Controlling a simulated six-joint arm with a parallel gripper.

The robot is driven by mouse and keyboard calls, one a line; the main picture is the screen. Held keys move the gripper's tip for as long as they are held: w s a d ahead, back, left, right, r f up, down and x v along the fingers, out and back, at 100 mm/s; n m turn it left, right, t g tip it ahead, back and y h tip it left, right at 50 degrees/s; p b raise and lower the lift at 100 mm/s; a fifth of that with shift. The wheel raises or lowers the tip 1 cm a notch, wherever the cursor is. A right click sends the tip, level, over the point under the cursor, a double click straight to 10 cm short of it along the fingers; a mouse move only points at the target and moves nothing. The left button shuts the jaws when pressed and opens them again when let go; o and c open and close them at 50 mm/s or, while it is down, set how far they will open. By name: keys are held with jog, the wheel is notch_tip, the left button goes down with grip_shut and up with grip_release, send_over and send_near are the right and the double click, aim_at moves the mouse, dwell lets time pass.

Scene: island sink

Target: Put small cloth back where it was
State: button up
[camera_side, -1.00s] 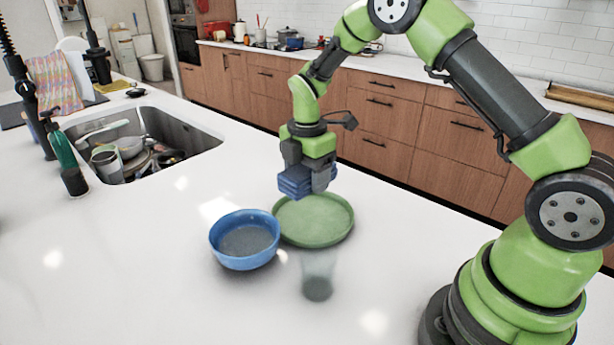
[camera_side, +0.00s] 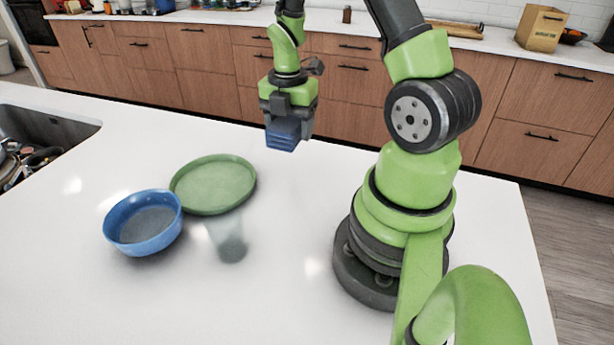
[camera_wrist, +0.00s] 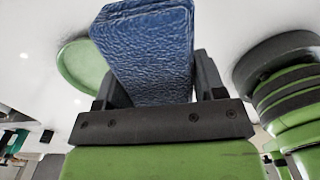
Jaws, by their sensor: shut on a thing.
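My gripper (camera_side: 287,124) is shut on a small blue cloth (camera_side: 284,138), folded into a thick pad. It holds the cloth in the air near the far edge of the white counter, to the right of the green plate. In the wrist view the cloth (camera_wrist: 148,48) fills the space between the two dark fingers (camera_wrist: 158,88) and shows a wrinkled, textured surface.
A green plate (camera_side: 213,186) lies on the white counter (camera_side: 270,300). A blue bowl (camera_side: 144,222) stands to its left and a clear glass (camera_side: 228,241) in front of it. The sink (camera_side: 45,135) is at the left edge. The counter right of the plate looks clear.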

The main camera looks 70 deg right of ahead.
jog(key=s, duration=0.3)
send_over(308, 179)
notch_tip(308, 179, down, 5)
jog(key=shift+f, duration=2.45)
jog(key=shift+f, duration=0.15)
jog(key=o, duration=0.9)
jog(key=shift+c, duration=0.2)
